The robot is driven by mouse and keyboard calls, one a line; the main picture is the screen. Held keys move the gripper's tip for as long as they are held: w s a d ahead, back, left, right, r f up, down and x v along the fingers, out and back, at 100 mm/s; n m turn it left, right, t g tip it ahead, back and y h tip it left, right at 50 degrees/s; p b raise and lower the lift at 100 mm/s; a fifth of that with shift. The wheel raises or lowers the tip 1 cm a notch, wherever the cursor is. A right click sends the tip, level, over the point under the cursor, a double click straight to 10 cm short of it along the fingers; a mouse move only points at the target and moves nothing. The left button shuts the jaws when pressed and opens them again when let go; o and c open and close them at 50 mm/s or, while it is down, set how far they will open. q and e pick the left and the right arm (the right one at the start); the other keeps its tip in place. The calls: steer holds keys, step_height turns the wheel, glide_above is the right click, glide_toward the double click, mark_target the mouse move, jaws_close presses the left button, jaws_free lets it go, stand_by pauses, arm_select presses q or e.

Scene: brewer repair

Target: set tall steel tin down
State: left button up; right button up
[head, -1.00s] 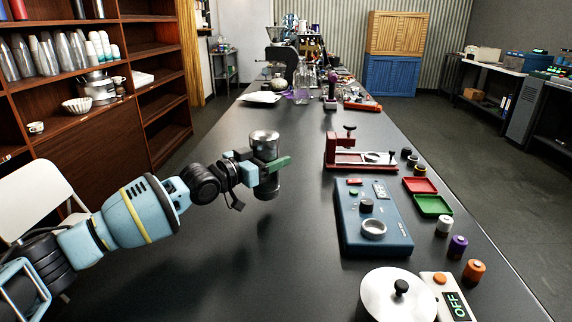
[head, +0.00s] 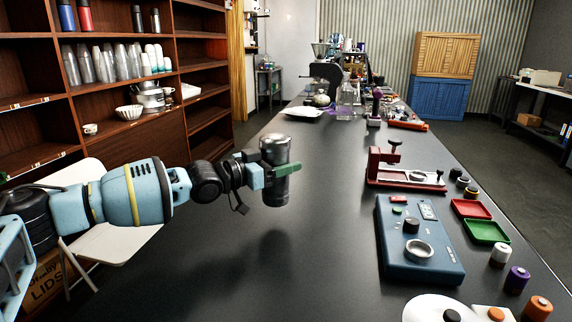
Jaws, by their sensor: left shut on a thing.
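The tall steel tin (head: 275,188) is a grey metal cylinder, upright in the middle of the head view. My left gripper (head: 276,171) comes in from the left and is shut on the tin around its middle, with a green finger across its front. The tin is over the dark table (head: 310,265), with a soft shadow on the table below and to its left. It seems to be held above the surface, though the gap is hard to judge. My right gripper is not in view.
A blue device (head: 420,240), a red clamp stand (head: 402,176) and red (head: 470,208) and green (head: 487,231) trays stand on the right. Several small jars line the right edge. A white plate (head: 303,111) lies farther back. The table around the tin is clear.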

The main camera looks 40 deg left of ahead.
mark_target(267, 159)
arm_select(q)
steer(key=shift+s+a+r, duration=0.15)
steer(key=shift+s+a, duration=0.35)
steer(key=shift+a, duration=0.35)
steer(key=shift+s+a+r+p, duration=0.15)
steer(key=shift+s+a+p, duration=0.2)
steer(key=shift+a+p, duration=0.3)
steer(key=shift+s+a, duration=0.3)
steer(key=shift+a, duration=0.1)
steer(key=shift+f, duration=0.2)
